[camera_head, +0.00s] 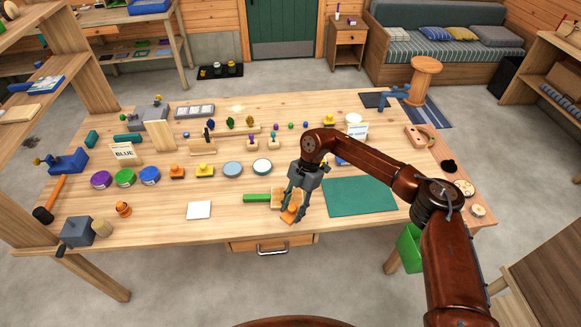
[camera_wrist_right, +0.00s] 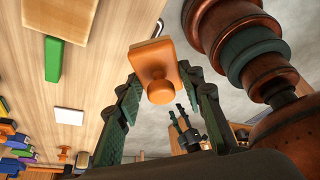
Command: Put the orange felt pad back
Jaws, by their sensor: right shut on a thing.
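The orange felt pad (camera_head: 289,215), a square block with a round knob, is in my right gripper (camera_head: 296,207). In the right wrist view the orange pad (camera_wrist_right: 153,62) sits between the two dark fingers of the right gripper (camera_wrist_right: 160,75), knob toward the camera. It is over the front of the table, beside a small wooden block (camera_head: 278,200) with a green bar (camera_head: 257,198) at its left. Whether the pad touches the table is not clear. My left gripper does not show in the head view.
A green mat (camera_head: 360,197) lies right of the gripper and a white square (camera_head: 199,210) to its left. Coloured discs (camera_head: 150,175) and a BLUE sign (camera_head: 124,152) stand farther left. Small pegs and stands fill the table's back. The front strip is mostly clear.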

